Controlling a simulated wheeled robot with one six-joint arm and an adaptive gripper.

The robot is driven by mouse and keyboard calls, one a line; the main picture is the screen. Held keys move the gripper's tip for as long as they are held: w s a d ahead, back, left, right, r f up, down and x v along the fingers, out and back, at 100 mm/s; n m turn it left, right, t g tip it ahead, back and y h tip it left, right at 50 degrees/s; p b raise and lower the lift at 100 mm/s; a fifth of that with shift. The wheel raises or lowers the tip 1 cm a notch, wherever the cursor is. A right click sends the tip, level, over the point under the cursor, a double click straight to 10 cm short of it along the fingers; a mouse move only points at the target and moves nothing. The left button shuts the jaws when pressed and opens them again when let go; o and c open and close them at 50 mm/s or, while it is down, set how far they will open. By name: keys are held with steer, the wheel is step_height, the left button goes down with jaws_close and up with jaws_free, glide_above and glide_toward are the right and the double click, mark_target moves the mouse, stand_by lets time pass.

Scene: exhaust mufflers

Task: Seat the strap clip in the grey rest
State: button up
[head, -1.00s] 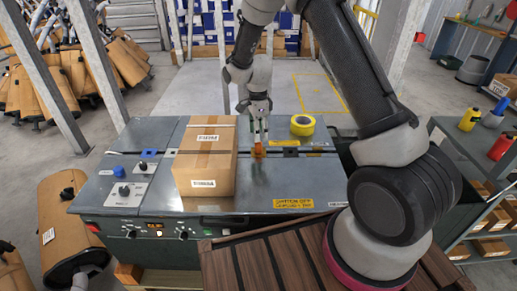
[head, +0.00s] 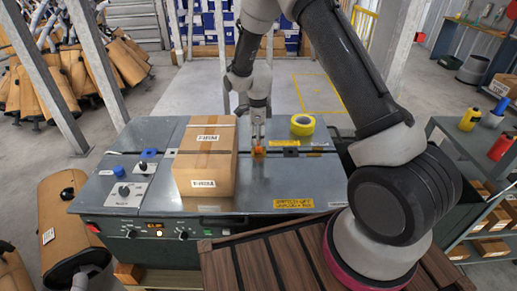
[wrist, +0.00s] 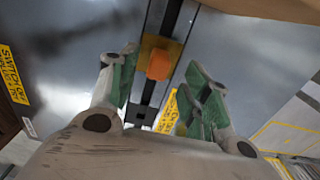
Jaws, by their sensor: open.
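An orange block (wrist: 160,65), which looks like the strap clip, sits on a flat orange-brown base over a dark slot in the metal bench top. It also shows in the head view (head: 258,151), small, just below my fingertips. My gripper (head: 258,138) points down over it. In the wrist view my gripper (wrist: 163,62) is open, with one green-padded finger on each side of the block and gaps between. I cannot tell whether the fingertips reach down to its height. A small grey piece with a dark square opening (wrist: 139,112) lies along the slot; I cannot tell if it is the grey rest.
A cardboard carton (head: 206,160) stands on the bench (head: 270,187) close left of my gripper. A yellow tape roll (head: 302,125) lies behind and right. Knobs and a blue button (head: 119,171) are at the left.

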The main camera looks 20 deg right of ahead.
mark_target(258, 143)
step_height(258, 143, down, 5)
steer(key=shift+f, duration=0.1)
stand_by(0.5)
steer(key=shift+c, duration=0.4)
jaws_close()
step_height(258, 143, up, 10)
steer(key=shift+s+d+r, duration=0.1)
stand_by(0.5)
